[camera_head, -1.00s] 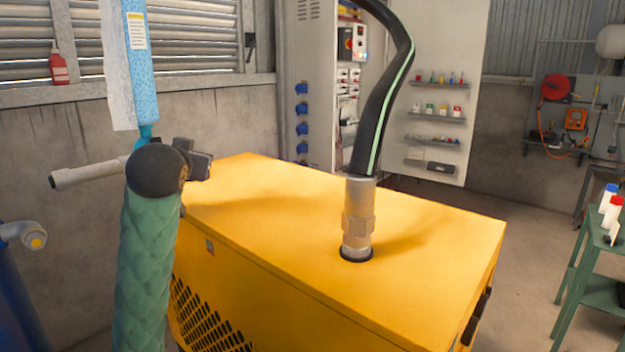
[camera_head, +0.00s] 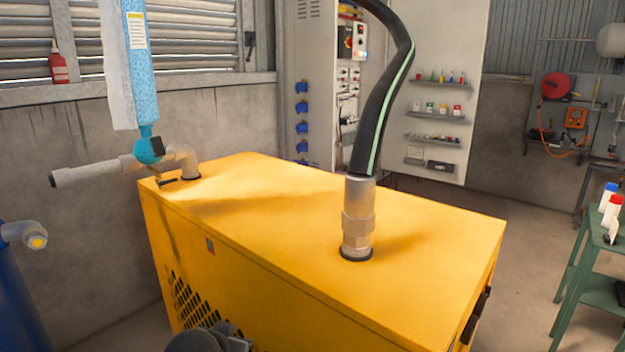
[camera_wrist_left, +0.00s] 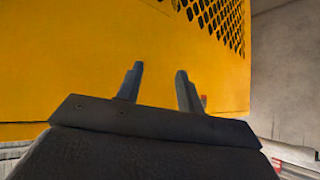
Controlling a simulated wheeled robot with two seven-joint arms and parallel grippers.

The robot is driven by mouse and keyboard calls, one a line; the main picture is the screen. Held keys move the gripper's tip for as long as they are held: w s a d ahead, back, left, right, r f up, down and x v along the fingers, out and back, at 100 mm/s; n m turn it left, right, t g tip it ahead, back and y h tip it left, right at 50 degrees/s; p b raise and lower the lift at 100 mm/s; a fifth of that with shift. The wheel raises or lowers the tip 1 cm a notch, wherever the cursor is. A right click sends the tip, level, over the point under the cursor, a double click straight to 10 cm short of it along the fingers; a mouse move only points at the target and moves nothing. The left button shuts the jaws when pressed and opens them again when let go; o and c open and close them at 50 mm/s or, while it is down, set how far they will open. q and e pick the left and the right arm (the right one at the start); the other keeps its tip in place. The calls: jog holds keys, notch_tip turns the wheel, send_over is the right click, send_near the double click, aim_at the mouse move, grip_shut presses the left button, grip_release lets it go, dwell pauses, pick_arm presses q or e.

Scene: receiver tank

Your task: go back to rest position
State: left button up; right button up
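My left gripper (camera_wrist_left: 159,70) shows in the left wrist view with its two dark fingers apart and nothing between them. In the head view only a dark part of my left arm or gripper shows at the bottom edge, in front of the yellow machine (camera_head: 300,225). The wrist view looks at the yellow side panel (camera_wrist_left: 70,70) with its black grille (camera_wrist_left: 218,18); whether the fingers touch it cannot be told. My right gripper is in neither view.
A black hose (camera_head: 385,100) rises from a metal fitting (camera_head: 358,220) on the machine's top. A grey pipe (camera_head: 95,172) with a blue valve (camera_head: 149,150) is at the back left. A green trolley (camera_head: 590,285) stands at right. A blue vessel (camera_head: 20,300) is at left.

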pick_arm(q)
jog(key=s+d+f+g, duration=0.1)
jog(key=s+f+g, duration=0.2)
jog(key=s+f, duration=1)
jog(key=s+d+f+g, duration=0.2)
jog(key=s+f+g, duration=0.2)
jog(key=s+f, duration=0.8)
jog(key=s, duration=0.5)
jog(key=shift+s+f+n+g, duration=0.2)
jog(key=shift+f+n+g, duration=0.1)
jog(key=shift+f, duration=0.1)
